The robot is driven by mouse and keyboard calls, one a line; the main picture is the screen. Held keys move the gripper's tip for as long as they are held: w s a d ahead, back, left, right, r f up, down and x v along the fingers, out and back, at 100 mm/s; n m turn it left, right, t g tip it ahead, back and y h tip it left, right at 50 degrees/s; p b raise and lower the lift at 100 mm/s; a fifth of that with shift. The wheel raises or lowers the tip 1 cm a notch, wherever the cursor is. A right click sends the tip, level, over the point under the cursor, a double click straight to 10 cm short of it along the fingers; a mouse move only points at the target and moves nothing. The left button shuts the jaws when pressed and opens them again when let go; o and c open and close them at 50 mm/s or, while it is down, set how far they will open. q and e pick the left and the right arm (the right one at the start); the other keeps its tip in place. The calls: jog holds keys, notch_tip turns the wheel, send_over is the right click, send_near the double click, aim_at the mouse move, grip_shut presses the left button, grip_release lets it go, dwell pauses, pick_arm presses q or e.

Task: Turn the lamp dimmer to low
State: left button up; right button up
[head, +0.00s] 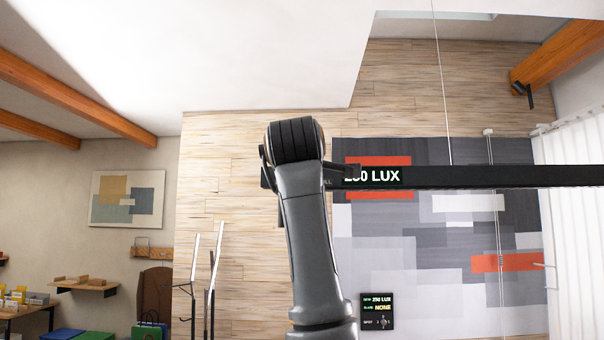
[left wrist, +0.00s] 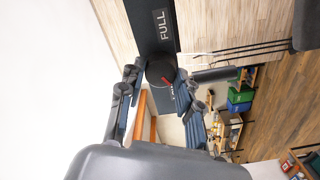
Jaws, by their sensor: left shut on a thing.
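The lamp is a long black bar (head: 470,177) that hangs on thin cables and shows 250 LUX in white. In the left wrist view its dark round dimmer knob (left wrist: 160,70) has a red mark on its lower right side. FULL is printed on the bar (left wrist: 150,12) above the knob; lettering starting with L shows below it, partly hidden. My left gripper (left wrist: 158,76) is shut on the knob, one finger on each side. In the head view my left gripper (head: 293,140) is at the bar's left end, where its wrist hides the knob. My right gripper is not in view.
A small black wall panel (head: 377,311) reads 250 LUX and NONE. A grey, white and orange patchwork wall panel (head: 430,240) is behind the bar. Shelves (head: 85,285) and a framed picture (head: 127,199) are at the left. A white curtain (head: 575,220) hangs at the right.

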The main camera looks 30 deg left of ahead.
pick_arm(q)
jog(key=o, duration=1.2)
jog(key=shift+c, duration=0.2)
jog(key=v, duration=1.2)
